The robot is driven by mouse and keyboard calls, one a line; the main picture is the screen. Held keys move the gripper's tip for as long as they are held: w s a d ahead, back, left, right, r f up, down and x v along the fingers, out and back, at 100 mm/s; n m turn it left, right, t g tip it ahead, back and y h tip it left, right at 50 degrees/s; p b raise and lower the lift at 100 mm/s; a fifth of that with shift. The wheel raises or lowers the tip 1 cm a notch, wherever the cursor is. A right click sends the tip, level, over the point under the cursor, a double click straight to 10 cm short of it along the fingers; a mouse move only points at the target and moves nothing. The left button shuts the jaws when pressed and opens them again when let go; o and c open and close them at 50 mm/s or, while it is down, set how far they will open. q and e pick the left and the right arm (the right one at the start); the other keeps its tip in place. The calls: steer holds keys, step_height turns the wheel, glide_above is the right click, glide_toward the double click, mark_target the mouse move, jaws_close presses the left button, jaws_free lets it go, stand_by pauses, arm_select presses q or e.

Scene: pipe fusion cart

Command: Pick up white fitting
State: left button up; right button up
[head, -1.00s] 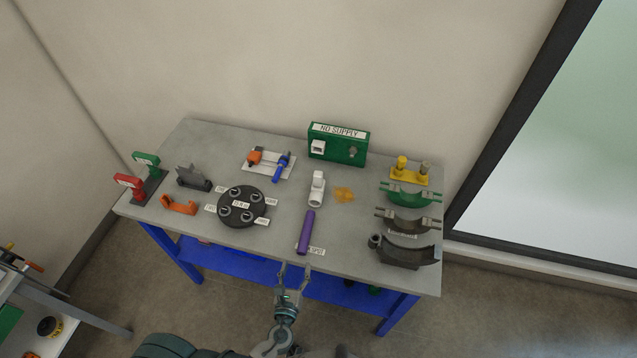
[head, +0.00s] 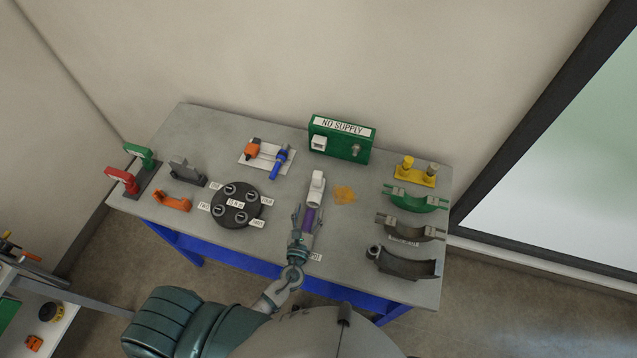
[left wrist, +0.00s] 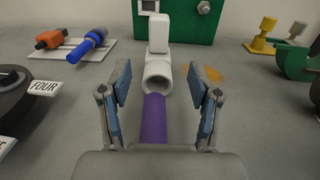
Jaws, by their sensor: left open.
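The white fitting (head: 316,188) stands on the grey table just beyond the far end of a purple pipe (head: 309,218). In the left wrist view the fitting (left wrist: 159,70) shows a round open mouth facing me and an upright part above it. The purple pipe (left wrist: 155,120) runs from below my gripper toward that mouth; whether they touch I cannot tell. My left gripper (head: 308,212) is open above the pipe, its fingers on either side of it and short of the fitting. In the left wrist view the gripper (left wrist: 163,90) has nothing between its fingertips but the view of fitting and pipe. My right gripper does not show.
A green NO SUPPLY box (head: 340,140) stands behind the fitting. An orange patch (head: 344,194) lies right of it. A black round holder (head: 237,206) sits to the left. Grey and green clamps (head: 414,200) line the right side.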

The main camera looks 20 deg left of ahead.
mark_target(316, 183)
arm_select(q)
steer(key=w, duration=0.6)
steer(key=shift+w+a+f+p, duration=0.15)
steer(key=shift+w+a+p, duration=0.2)
steer(key=shift+p, duration=0.05)
steer(key=shift+w+a, duration=0.15)
steer(key=shift+w, duration=0.05)
steer(key=w+p, duration=0.1)
steer(key=w, duration=0.3)
steer(key=shift+w, duration=0.2)
steer(key=shift+w+d, duration=0.25)
steer(key=shift+w, duration=0.1)
steer(key=shift+s+d, duration=0.1)
steer(key=shift+c, duration=1)
steer(key=c, duration=0.4)
steer(key=shift+a, duration=0.2)
steer(key=c, duration=0.4)
steer(key=shift+a, duration=0.1)
jaws_close()
